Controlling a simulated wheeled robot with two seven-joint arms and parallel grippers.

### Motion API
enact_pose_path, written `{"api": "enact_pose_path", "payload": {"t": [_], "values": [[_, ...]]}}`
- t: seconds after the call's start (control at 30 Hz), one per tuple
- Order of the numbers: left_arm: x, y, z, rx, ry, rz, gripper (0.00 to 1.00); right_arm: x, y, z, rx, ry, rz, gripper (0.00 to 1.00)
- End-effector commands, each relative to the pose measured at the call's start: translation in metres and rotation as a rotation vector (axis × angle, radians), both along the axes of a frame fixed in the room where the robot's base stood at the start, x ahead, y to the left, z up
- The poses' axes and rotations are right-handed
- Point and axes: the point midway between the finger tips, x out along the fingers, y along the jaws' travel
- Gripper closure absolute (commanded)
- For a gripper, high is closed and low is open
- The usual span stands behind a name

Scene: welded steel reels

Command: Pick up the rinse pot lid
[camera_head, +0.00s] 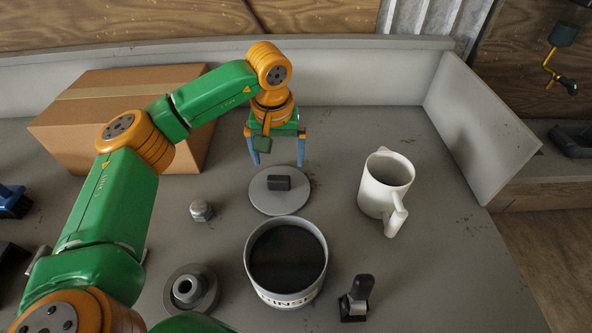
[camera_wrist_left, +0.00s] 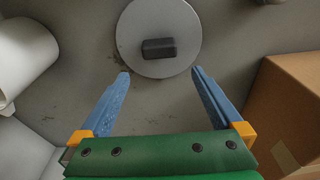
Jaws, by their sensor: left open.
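The rinse pot lid (camera_head: 279,191) is a flat grey disc with a dark block handle, lying on the grey table just behind the open rinse pot (camera_head: 285,266). In the left wrist view the lid (camera_wrist_left: 160,18) is at the top, its handle (camera_wrist_left: 159,48) ahead of the fingertips. My left gripper (camera_head: 277,162) is above the table by the lid's far side. Its two blue fingers (camera_wrist_left: 160,72) are apart with nothing between them, and the lid is not held. My right gripper is not in view.
A white mug (camera_head: 386,187) stands right of the lid. A cardboard box (camera_head: 125,105) is at the back left. A metal nut (camera_head: 201,210), a grey flanged part (camera_head: 190,289) and a small black-handled tool (camera_head: 356,298) lie around the pot. An upright grey panel (camera_head: 478,125) edges the right.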

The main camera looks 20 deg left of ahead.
Motion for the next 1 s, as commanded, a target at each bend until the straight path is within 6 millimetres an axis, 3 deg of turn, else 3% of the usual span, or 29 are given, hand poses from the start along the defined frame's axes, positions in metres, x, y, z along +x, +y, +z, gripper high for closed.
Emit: {"api": "enact_pose_path", "payload": {"t": [0.17, 0.4, 0.67, 1.0], "values": [[0.001, 0.0, -0.019, 0.001, 0.006, 0.0, 0.0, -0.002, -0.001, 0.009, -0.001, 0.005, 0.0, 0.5], [0.004, -0.002, -0.063, 0.0, 0.004, 0.001, 0.0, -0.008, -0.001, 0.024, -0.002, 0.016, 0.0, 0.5], [0.005, -0.001, -0.071, -0.001, 0.001, 0.001, 0.0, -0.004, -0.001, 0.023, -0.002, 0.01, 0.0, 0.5], [0.006, -0.001, -0.07, -0.001, 0.0, 0.001, 0.92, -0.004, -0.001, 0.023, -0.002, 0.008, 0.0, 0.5]]}}
